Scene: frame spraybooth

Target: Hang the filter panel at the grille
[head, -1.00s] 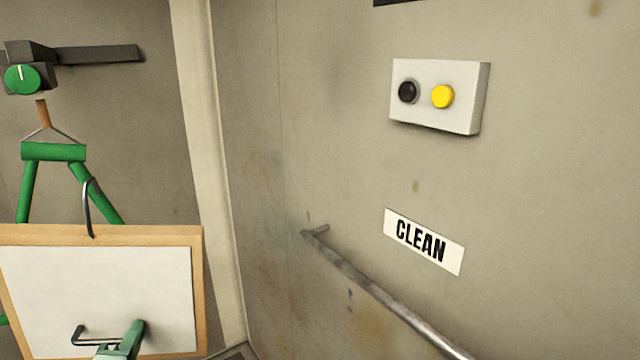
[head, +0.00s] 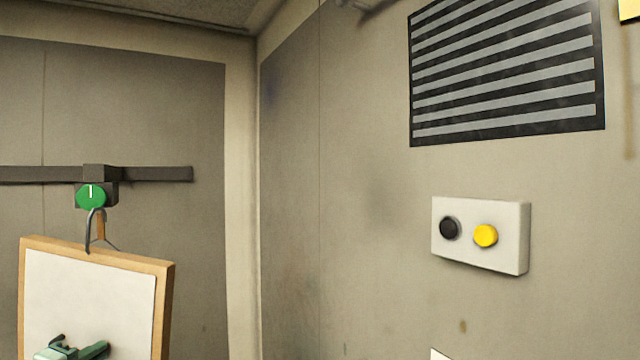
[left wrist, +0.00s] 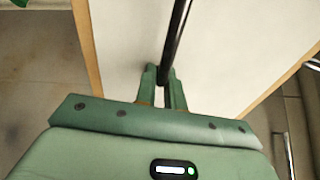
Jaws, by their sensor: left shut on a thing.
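The filter panel (head: 95,300), white in a wooden frame, stands at the lower left of the head view with a dark hook (head: 90,232) on its top edge. My left gripper (head: 78,350) is at the panel's face, low in the head view. In the left wrist view the gripper (left wrist: 166,78) is shut on the panel's dark bar handle (left wrist: 177,35), with the white face (left wrist: 225,50) behind. The grille (head: 505,72), dark with pale slats, is high on the right wall, apart from the panel. My right gripper is not in view.
A white box (head: 480,258) with a black and a yellow button sits on the wall below the grille. A dark rail (head: 150,174) with a green knob (head: 90,196) is behind the panel. The wall between panel and grille is clear.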

